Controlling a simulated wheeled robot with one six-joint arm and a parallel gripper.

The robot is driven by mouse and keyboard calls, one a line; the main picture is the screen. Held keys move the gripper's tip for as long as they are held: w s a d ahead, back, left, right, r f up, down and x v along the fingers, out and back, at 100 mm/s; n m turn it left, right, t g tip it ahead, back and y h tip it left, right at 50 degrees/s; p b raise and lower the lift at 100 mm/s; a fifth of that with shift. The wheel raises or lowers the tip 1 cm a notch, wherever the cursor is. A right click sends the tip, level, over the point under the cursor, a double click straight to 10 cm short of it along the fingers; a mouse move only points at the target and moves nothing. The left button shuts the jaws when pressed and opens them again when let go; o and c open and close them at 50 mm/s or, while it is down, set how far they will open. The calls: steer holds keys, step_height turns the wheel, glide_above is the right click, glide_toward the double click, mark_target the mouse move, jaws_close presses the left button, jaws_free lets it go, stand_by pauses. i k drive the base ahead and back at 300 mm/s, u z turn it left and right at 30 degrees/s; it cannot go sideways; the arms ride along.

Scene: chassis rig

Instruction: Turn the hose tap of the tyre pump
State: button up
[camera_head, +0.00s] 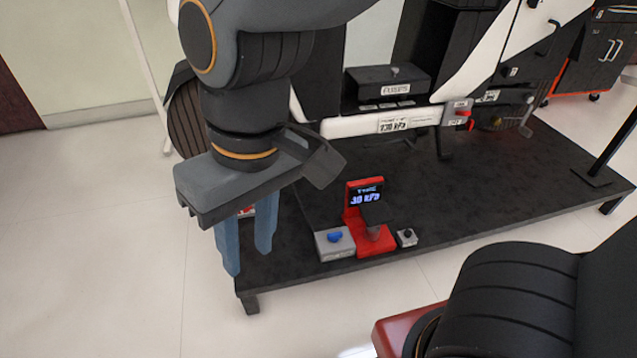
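The tyre pump (352,224) is a small red unit with a lit display reading about 30 kPa, standing near the front edge of the black platform. A grey box with a blue knob (335,237) sits at its left. A small grey box with a dark knob (407,236) sits at its right. A dark part stands on the pump's red base. I cannot tell for sure which of these is the hose tap. My gripper (248,263) points down, left of the pump and apart from it. Its two blue fingers are spread with nothing held between them.
The black platform (475,205) carries a black and white chassis with a wheel (189,114) behind my arm. A red and white thing shows partly hidden behind my fingers. A red tap-like part (464,114) is on the chassis. Pale floor (110,240) is clear at left.

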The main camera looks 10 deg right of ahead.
mark_target(334, 237)
steer(key=k, duration=1.15)
steer(key=z, duration=0.55)
steer(key=i, duration=0.45)
steer(key=z, duration=0.5)
steer(key=i, duration=0.95)
steer(key=u, duration=0.6)
